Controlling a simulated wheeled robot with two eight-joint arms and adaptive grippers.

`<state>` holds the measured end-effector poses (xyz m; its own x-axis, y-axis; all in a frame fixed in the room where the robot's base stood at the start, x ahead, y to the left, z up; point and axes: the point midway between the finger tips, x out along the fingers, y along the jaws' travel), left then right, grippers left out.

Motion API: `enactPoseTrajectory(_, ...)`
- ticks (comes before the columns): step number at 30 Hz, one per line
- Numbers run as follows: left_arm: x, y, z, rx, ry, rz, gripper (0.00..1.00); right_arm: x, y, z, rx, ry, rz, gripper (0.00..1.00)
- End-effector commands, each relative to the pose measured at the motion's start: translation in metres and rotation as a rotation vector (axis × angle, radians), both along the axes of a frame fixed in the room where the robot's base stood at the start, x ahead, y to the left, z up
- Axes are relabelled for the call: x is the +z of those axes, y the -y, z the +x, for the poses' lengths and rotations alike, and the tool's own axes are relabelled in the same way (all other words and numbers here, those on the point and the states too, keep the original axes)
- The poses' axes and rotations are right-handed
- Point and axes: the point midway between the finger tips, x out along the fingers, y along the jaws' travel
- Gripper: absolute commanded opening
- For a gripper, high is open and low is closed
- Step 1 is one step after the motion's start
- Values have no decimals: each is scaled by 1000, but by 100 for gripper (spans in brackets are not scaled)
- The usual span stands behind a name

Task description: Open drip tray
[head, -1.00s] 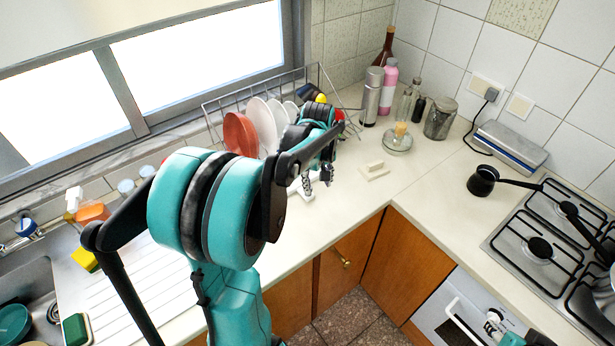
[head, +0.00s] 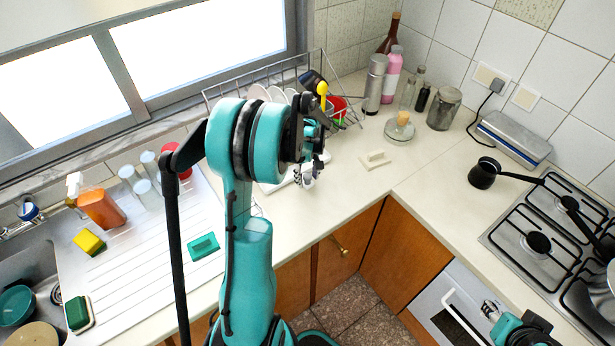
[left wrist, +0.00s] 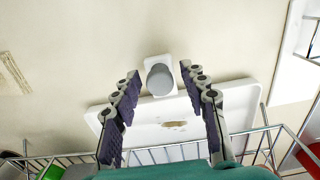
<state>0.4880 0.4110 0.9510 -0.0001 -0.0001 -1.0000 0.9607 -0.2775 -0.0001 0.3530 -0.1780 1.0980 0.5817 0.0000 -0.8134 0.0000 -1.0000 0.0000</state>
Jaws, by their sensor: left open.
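The white drip tray (left wrist: 140,128) lies under the wire dish rack on the counter; its near edge shows in the head view (head: 272,188), mostly hidden by my left arm. In the left wrist view a grey round knob (left wrist: 160,80) stands on a white tab at the tray's edge. My left gripper (left wrist: 163,84) is open, one finger on each side of the knob, with gaps to both sides and nothing held. In the head view my left gripper (head: 310,176) is over the tray's front. My right gripper (head: 491,309) is low by the oven front; its jaws are unclear.
A cream block (head: 375,159) lies to the right, near bottles and a glass jar (head: 444,108). A green sponge (head: 203,247) lies on the drainboard.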

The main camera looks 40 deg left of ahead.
Motion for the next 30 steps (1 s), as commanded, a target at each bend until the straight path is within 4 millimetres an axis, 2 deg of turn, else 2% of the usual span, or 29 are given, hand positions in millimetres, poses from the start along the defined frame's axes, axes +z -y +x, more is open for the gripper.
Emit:
enactPoseTrajectory(5,0,0,0,0,0,0,43,0,0,0,0,0,0,40)
enactPoseTrajectory(9,1,0,0,0,0,0,6,0,0,0,0,0,0,40)
enactPoseTrajectory(10,1,0,0,0,0,0,0,0,0,0,0,0,0,40)
enactPoseTrajectory(20,1,5,-1,-2,0,0,0,0,0,0,0,0,0,40)
enactPoseTrajectory(23,1,23,-5,-5,1,-1,0,-2,0,0,0,0,0,40)
enactPoseTrajectory(30,0,78,-22,-6,1,-1,0,-5,0,0,0,0,0,40)
